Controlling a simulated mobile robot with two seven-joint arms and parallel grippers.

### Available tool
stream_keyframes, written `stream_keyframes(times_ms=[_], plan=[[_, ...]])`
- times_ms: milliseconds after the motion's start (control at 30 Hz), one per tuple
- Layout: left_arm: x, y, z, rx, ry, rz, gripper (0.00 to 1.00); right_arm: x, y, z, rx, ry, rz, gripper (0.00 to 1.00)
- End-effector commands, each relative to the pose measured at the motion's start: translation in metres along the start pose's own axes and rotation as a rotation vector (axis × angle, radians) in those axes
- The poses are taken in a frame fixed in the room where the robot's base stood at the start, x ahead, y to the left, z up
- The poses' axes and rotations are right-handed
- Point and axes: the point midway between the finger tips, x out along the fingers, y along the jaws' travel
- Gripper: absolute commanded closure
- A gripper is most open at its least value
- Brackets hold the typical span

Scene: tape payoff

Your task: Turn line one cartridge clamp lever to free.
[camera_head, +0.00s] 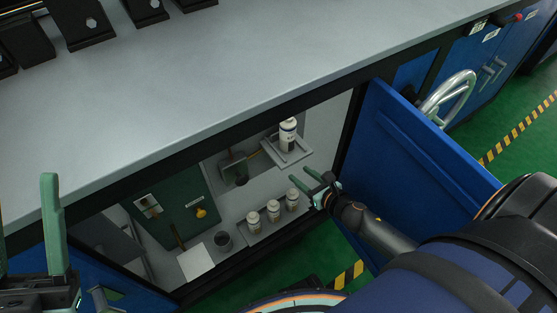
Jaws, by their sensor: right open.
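Inside the open cabinet, a white cartridge (287,135) stands upright on a small grey shelf (289,153). A dark bracket with a dark round part (241,178) is left of it. I cannot tell which part is the line one clamp lever. My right gripper (299,174) is open and empty at the cabinet opening, appearing just below the shelf in the picture. My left gripper (28,232) is at the left edge, fingers apart, partly cut off, with nothing visible between them.
Three white cartridges (273,211) stand in a tray at the cabinet bottom. A dark cup (223,240) and a white sheet (195,262) are left of them. The blue door (420,150) stands open at right. The grey worktop (190,80) overhangs the cabinet.

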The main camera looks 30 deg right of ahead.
Motion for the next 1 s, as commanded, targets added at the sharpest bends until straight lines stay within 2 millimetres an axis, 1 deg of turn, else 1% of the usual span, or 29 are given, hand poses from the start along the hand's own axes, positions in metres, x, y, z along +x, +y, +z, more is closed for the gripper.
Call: stream_keyframes(times_ms=[400,600,800,1000], plan=[[-0.017,0.010,0.018,-0.036,-0.010,0.003,0.50,0.074,0.000,0.000,0.005,-0.003,-0.001,0.50],[-0.024,0.014,0.026,-0.048,-0.016,0.006,0.50,0.102,0.000,-0.001,0.008,-0.002,-0.001,0.50],[-0.027,0.016,0.029,-0.043,-0.019,0.009,0.50,0.115,0.000,0.001,0.006,-0.001,0.000,0.50],[-0.026,0.017,0.029,-0.042,-0.019,0.010,0.50,0.116,0.001,0.001,0.007,0.000,0.000,0.50]])
